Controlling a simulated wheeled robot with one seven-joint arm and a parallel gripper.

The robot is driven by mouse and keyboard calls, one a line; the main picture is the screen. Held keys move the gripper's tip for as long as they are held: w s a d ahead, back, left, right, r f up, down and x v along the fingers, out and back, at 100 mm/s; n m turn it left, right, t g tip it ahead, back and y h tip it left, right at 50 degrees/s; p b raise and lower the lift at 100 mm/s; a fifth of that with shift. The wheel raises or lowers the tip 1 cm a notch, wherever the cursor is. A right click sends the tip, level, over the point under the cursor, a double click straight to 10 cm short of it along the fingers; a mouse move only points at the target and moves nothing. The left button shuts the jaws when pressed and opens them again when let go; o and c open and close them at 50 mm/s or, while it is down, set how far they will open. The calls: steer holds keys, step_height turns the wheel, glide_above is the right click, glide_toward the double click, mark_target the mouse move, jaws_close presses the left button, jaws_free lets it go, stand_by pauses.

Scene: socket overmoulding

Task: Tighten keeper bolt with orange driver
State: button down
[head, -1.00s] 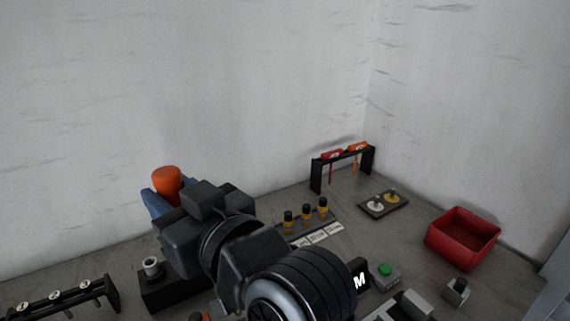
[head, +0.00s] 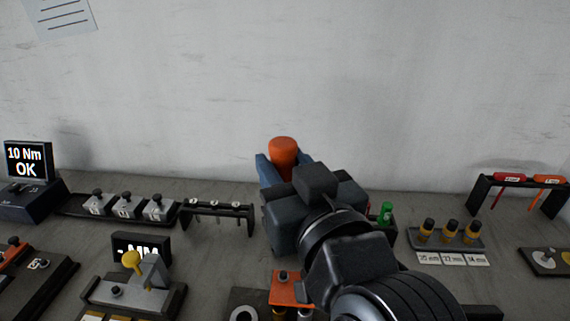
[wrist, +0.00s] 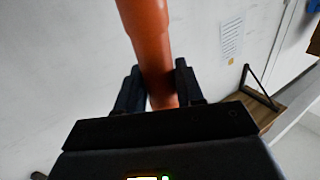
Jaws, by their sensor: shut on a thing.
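My gripper (head: 275,172) is shut on a thick orange handle (head: 284,152), which I take to be the orange driver. The handle sticks up between the blue fingers, in front of the wall. In the wrist view the orange handle (wrist: 150,45) stands between the dark fingers (wrist: 160,95). The shaft and tip are hidden. A small dark bolt head sits on an orange plate (head: 292,293) below my gripper. Another bolt (head: 116,291) shows on the grey fixture (head: 165,297) at lower left. I cannot tell which one is the keeper bolt.
A screen (head: 27,160) reads "10 Nm OK" at far left. A black rack (head: 218,208) and several grey blocks (head: 127,206) stand left of my arm. Brown-and-black cylinders (head: 449,232) and a driver rack (head: 482,193) with red and orange handles stand right.

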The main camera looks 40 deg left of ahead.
steer(key=shift+f+b, duration=2.55)
steer(key=shift+f, duration=0.85)
steer(key=shift+f+b, duration=0.85)
steer(key=shift+f, duration=0.65)
stand_by(1.5)
steer(key=shift+r+p, duration=2.1)
steer(key=shift+r, duration=0.7)
